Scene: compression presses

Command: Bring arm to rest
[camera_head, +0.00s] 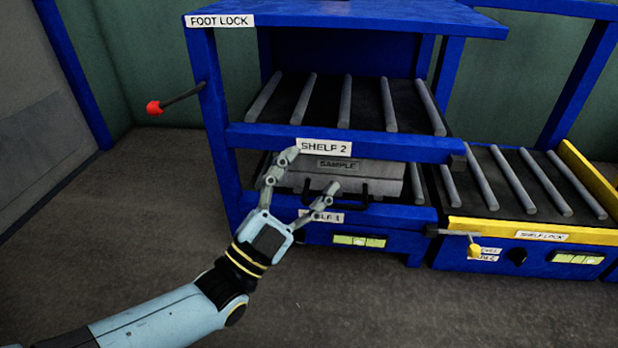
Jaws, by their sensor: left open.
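My left arm comes in from the lower left. My left gripper (306,184) is open and empty, its fingers spread in front of the blue rack. Behind the fingers, a grey case labelled SAMPLE (375,176) lies on the lower roller shelf, Shelf 1. The case's dark handle (338,196) faces me, close to the right fingertip; I cannot tell whether they touch. The left fingertip overlaps the left edge of the SHELF 2 label (324,147). The SHELF 1 label is partly hidden by the gripper. My right gripper is not in view.
The blue rack (214,120) has an empty upper roller shelf (345,103) and a red-knobbed foot lock lever (155,108) at left. A roller table with a yellow frame (540,232) and a shelf lock knob (474,250) adjoins at right. Floor at left is clear.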

